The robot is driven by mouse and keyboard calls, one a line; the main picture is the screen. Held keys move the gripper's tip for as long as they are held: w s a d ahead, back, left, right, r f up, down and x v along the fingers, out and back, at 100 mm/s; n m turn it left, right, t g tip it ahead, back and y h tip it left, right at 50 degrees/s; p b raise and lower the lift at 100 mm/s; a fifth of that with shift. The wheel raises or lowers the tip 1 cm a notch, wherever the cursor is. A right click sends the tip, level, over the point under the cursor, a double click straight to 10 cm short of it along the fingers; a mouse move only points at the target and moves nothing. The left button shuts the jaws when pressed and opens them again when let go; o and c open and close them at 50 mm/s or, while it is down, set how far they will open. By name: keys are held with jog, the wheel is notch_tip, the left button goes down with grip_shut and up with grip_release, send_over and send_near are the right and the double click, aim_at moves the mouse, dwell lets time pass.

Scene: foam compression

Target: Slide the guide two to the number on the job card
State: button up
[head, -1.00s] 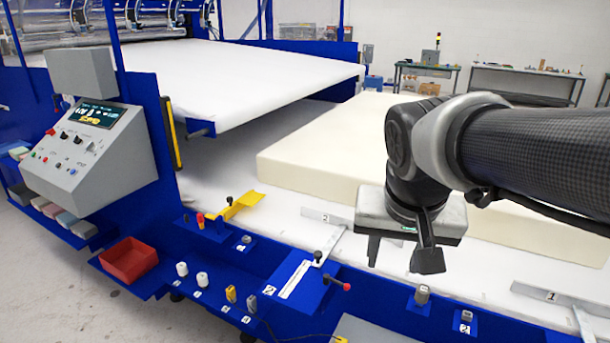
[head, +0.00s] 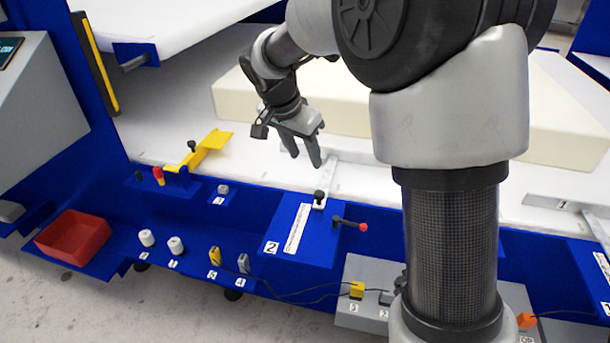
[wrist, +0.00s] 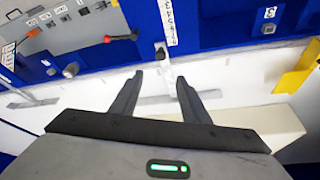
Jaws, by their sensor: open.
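Guide two is a pale metal T-shaped guide (head: 331,178) with a black knob (head: 319,195) on its stem. The knob is at the lower end of a white printed scale (wrist: 168,22) in the wrist view; in the head view the scale (head: 297,229) is on a blue plate marked 2. A red-tipped lever (head: 350,224) sits beside it. My gripper (head: 303,158) is open and empty, above the white bed, just behind the knob. In the wrist view the guide's stem lies between my fingertips (wrist: 160,79), apart from them. I cannot make out a job card or the scale's numbers.
A cream foam block (head: 235,95) lies behind my gripper. A yellow bracket (head: 203,150) stands to the left, and guide one (head: 555,203) to the right. A red tray (head: 74,238) and several small knobs line the blue front ledge.

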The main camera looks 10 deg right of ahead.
aim_at(319, 193)
jog(key=b+x, duration=0.2)
jog(key=x, duration=1.5)
jog(key=shift+w+f, duration=0.15)
jog(key=shift+f, duration=0.15)
grip_shut()
